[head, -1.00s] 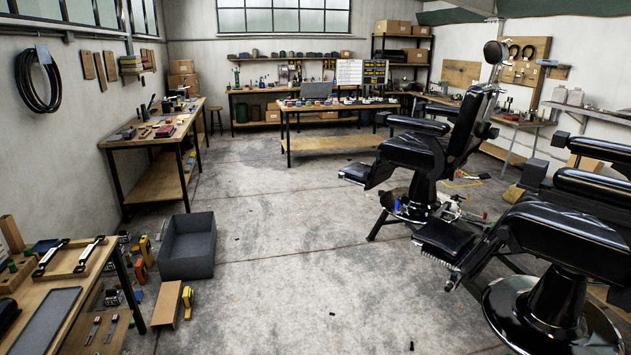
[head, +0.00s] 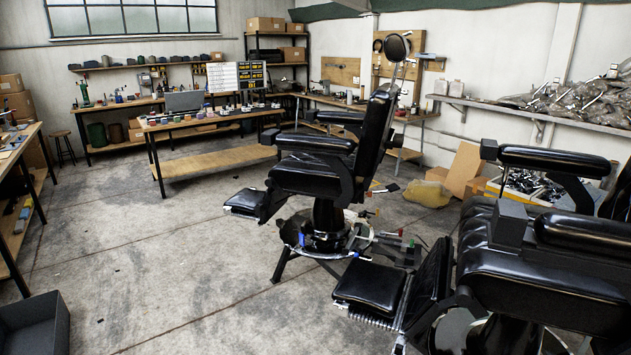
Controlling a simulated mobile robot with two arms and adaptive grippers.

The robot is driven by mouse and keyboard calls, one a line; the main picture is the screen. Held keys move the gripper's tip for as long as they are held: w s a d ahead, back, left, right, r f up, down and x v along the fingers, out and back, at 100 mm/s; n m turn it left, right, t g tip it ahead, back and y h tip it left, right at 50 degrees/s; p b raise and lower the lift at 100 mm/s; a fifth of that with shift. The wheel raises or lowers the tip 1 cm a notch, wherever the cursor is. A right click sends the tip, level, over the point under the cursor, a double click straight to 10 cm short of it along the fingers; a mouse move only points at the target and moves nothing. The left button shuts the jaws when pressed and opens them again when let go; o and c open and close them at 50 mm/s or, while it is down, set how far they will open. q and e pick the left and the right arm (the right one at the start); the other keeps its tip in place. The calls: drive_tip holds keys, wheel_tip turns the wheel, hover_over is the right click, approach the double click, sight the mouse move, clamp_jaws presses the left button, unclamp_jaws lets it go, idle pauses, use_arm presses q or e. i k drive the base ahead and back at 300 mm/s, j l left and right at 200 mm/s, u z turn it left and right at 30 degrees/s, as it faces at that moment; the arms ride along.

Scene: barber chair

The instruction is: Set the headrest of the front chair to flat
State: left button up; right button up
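Two black barber chairs are in the head view. The farther chair (head: 308,178) stands right of centre, its seat facing left and its backrest (head: 374,135) leaning slightly back. Its round headrest (head: 397,47) sits on a thin metal post above the backrest and is tilted, not flat. The nearer chair (head: 565,265) fills the lower right, with its footrest (head: 370,287) toward the left. Its headrest is not visible; the right frame edge cuts the chair off. I cannot tell which chair is the front one. Neither of my grippers is in view.
Open concrete floor (head: 170,260) lies left of the chairs. A dark grey bin (head: 35,322) is at lower left. A workbench (head: 205,170) stands behind. Small tools and a yellow bag (head: 427,193) lie on the floor near the farther chair.

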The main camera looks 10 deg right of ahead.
sight(396, 46)
drive_tip(key=i+l+u, duration=0.15)
drive_tip(key=i+u, duration=0.25)
drive_tip(key=i, duration=1.45)
drive_tip(key=i+l+z, duration=0.1)
drive_tip(key=i+z, duration=0.6)
drive_tip(key=z, duration=0.15)
drive_tip(key=i+z, duration=0.45)
drive_tip(key=i+j+z, duration=0.2)
drive_tip(key=z, duration=0.25)
